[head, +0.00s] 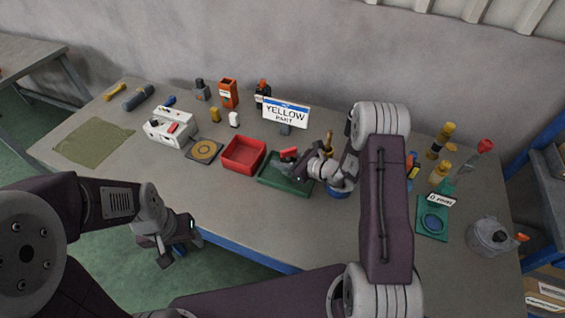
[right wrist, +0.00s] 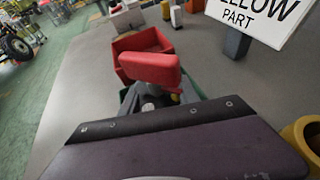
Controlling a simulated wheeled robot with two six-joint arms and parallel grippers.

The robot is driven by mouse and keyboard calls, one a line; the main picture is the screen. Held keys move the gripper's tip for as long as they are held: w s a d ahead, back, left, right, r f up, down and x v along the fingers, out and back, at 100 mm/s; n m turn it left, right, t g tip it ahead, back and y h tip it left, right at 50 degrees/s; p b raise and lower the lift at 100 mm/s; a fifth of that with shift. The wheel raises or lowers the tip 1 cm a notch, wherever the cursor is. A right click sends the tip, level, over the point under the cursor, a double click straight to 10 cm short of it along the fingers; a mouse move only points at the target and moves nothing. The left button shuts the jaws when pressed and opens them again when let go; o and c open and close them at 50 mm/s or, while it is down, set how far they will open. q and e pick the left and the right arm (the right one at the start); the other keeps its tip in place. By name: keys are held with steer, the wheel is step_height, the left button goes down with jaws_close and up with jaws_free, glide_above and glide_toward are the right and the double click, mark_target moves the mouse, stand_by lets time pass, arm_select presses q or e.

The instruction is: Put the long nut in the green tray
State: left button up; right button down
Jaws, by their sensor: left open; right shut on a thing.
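The green tray (head: 297,187) lies on the table just right of the red bin. My right gripper (head: 286,161) is over the tray and shut on an elongated red piece (head: 289,153), which looks to be the long nut. The red piece (right wrist: 150,68) also shows large in the right wrist view, above the dark fingers (right wrist: 152,98). It looks to be clear of the tray floor, but the exact height is hard to tell. Slivers of the green tray (right wrist: 123,95) show beneath. My left gripper (head: 172,250) is open and empty, off the table's front edge.
A red bin (head: 243,155) stands left of the tray, and a yellow part sign (head: 286,113) behind it. A white-and-grey machine (head: 170,128) and a round-marked mat (head: 205,150) are further left.

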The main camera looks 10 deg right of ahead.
steer(key=shift+f, duration=0.95)
steer(key=c, duration=0.9)
jaws_free()
